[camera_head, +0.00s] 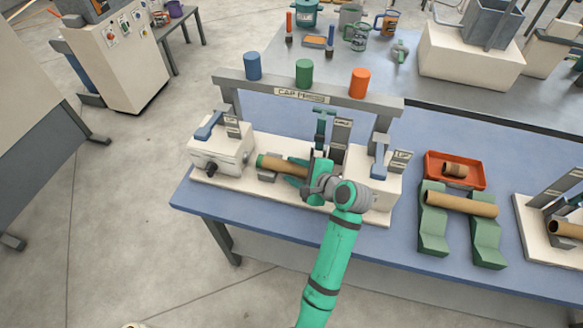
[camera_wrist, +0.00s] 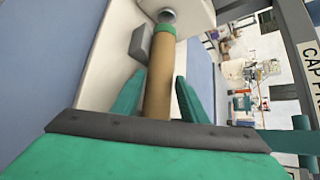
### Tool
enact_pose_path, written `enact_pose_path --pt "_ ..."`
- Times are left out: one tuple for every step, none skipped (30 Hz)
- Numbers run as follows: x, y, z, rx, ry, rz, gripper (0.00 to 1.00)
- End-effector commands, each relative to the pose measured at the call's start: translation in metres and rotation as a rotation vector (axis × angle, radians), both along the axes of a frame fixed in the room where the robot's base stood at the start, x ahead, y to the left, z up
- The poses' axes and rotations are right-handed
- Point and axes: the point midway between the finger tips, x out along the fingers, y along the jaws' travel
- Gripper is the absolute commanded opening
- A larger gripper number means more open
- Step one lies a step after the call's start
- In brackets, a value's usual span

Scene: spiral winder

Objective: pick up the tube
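A brown tube (camera_head: 285,166) with a green cap on its left end lies level in the cap press (camera_head: 240,140), between its two white end blocks. In the wrist view the tube (camera_wrist: 160,75) runs between the two teal fingers of my gripper (camera_wrist: 159,82), its green end close to a round grey part of the press. A small gap shows on each side, so my gripper is open around the tube and not closed on it. In the head view my gripper (camera_head: 294,176) reaches over the tube's right part and hides its right end.
The press's overhead bar (camera_head: 330,93) carries blue, green and orange caps. To the right, another brown tube (camera_head: 460,204) lies on green supports (camera_head: 433,235), before an orange tray (camera_head: 441,177) with a short tube piece. The blue table's (camera_head: 262,225) front edge is clear.

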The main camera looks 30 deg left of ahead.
Motion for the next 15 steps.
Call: enact_pose_path --pt "0.0017 0.0061 -0.0030 0.000 0.000 0.002 0.40" --pt "0.0027 0.0086 -0.0045 0.000 0.000 0.002 0.40" --pt "0.0035 0.0111 -0.0059 0.000 0.000 0.002 0.40" --pt "0.0039 0.0127 -0.0067 0.000 -0.001 0.003 0.40" --pt "0.0045 0.0135 -0.0073 0.000 -0.001 0.001 0.40" --pt "0.0052 0.0140 -0.0079 0.001 -0.001 0.001 0.40" --pt "0.0055 0.0142 -0.0080 0.000 -0.001 0.000 0.40" --pt "0.0056 0.0142 -0.0081 0.000 -0.001 0.000 0.40" --pt "0.0053 0.0145 -0.0082 0.001 -0.001 0.001 0.40" --pt "0.0052 0.0146 -0.0081 0.001 -0.001 0.001 0.40" --pt "0.0051 0.0147 -0.0081 0.001 -0.001 0.001 0.40" --pt "0.0051 0.0147 -0.0081 0.000 -0.001 0.001 0.40" --pt "0.0051 0.0147 -0.0081 0.000 -0.001 0.001 0.35" --pt "0.0048 0.0149 -0.0081 0.000 -0.001 0.001 0.28" --pt "0.0046 0.0154 -0.0082 0.001 -0.001 0.002 0.18"
